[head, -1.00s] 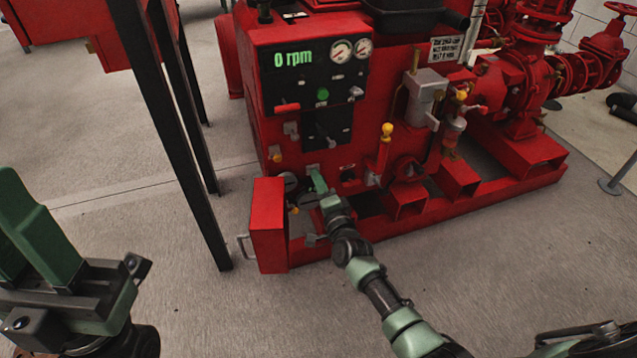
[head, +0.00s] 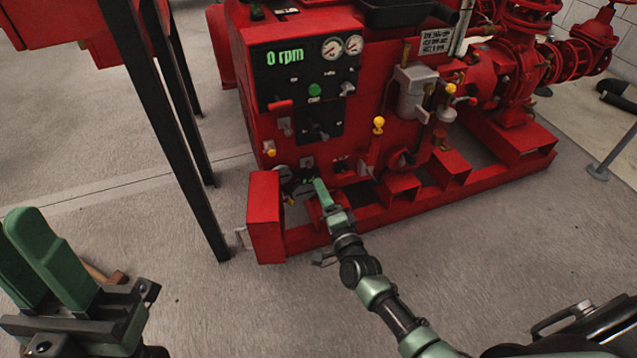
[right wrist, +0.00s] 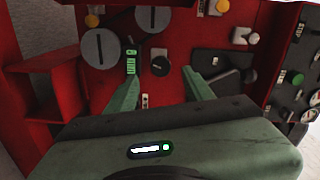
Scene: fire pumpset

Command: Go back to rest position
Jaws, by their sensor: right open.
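My right gripper (head: 324,194) reaches the lower front of the red pumpset (head: 395,135), close to its control panel. In the right wrist view my right gripper (right wrist: 160,88) has its two green fingers apart with nothing between them. A black knob (right wrist: 160,66) and grey round dials (right wrist: 100,48) lie on the red face beyond the fingertips. My left gripper (head: 45,262) is at the lower left of the head view, over the floor.
A red box (head: 265,218) juts out at the pumpset's lower left. Black posts (head: 178,120) stand left of it. A brown object (head: 117,277) shows partly behind my left gripper. The grey floor (head: 190,300) in front is clear.

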